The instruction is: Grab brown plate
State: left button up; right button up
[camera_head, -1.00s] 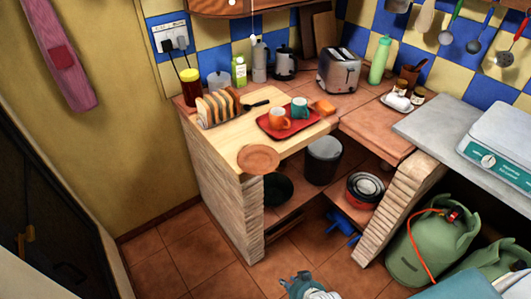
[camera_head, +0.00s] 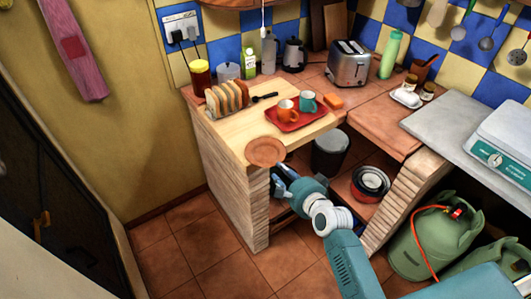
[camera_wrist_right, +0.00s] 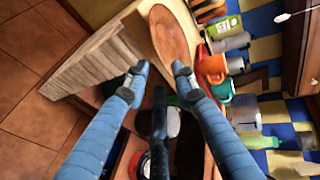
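The brown plate (camera_head: 265,151) is round and lies at the front left corner of the light wooden counter top, near its edge. It also shows at the top of the right wrist view (camera_wrist_right: 172,32). My right gripper (camera_head: 281,178) is just in front of and below the plate in the head view. In the wrist view my right gripper (camera_wrist_right: 159,69) has its two blue fingers apart, with nothing between them. The plate is just beyond the fingertips; I cannot tell whether a finger touches it. My left gripper is not in view.
The counter's brick side wall (camera_head: 228,185) stands close beside the gripper. A red tray (camera_head: 297,123) with an orange and a teal cup sits behind the plate, and a bread rack (camera_head: 226,99) stands at the back left. A dark bin (camera_head: 330,153) stands below.

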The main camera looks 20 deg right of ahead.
aim_at(272, 163)
jog(key=x, duration=0.3)
jog(key=p+x, duration=0.1)
jog(key=x, duration=0.1)
jog(key=shift+w+r, duration=0.15)
jog(key=shift+r, duration=0.2)
grip_shut()
